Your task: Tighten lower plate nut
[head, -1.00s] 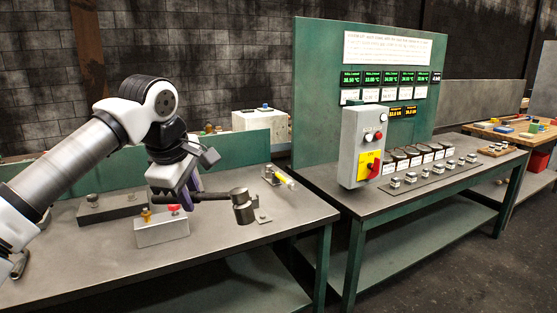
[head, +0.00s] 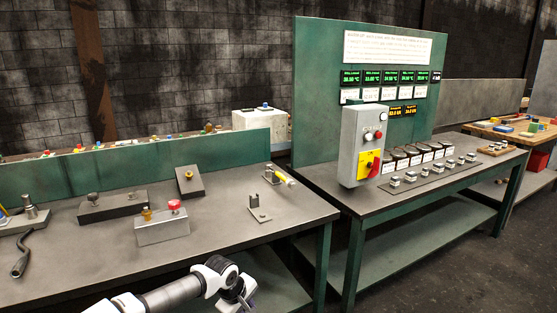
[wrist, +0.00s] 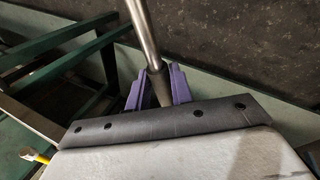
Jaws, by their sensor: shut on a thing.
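My gripper (head: 244,302) is low at the bottom of the head view, in front of the bench and partly cut off by the frame. In the wrist view, its two purple fingers (wrist: 159,90) are shut on a tool (wrist: 146,35) with a dark grip and a bright metal shaft. The shaft runs up and out of the frame, so the tool's head is hidden. A dark plate with round metal fittings (head: 113,207) lies on the bench. A smaller tilted dark plate with a knob (head: 190,182) stands beside it. I cannot tell which fitting is the lower plate nut.
A grey block (head: 162,232) carries brass and red knobs. A small bracket (head: 259,212) stands near the bench's right end, with a yellow item behind. A bent-handled tool (head: 22,258) lies at left.

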